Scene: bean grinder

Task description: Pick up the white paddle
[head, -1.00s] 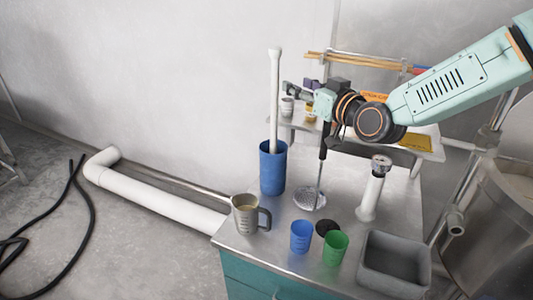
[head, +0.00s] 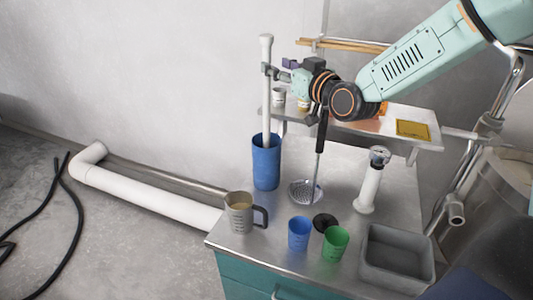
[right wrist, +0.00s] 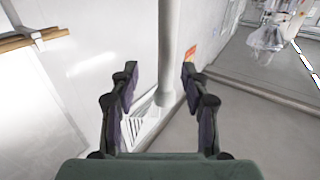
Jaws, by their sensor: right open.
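The white paddle (head: 267,95) stands upright in a tall blue container (head: 266,165) on the metal table. Its lower end is hidden inside the container. My right gripper (head: 268,72) is open at the upper part of the shaft, below the rounded top. In the right wrist view, the white shaft (right wrist: 168,55) runs down between the two open fingers (right wrist: 160,85) as seen in the picture; I cannot tell whether they touch it. My left gripper is not in view.
A grey mug (head: 239,212), blue cup (head: 299,233), green cup (head: 335,243) and grey bin (head: 396,258) stand along the table's front. A black-handled skimmer (head: 319,150) and white-and-metal tool (head: 370,185) stand behind. A raised shelf (head: 385,128) is at the back.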

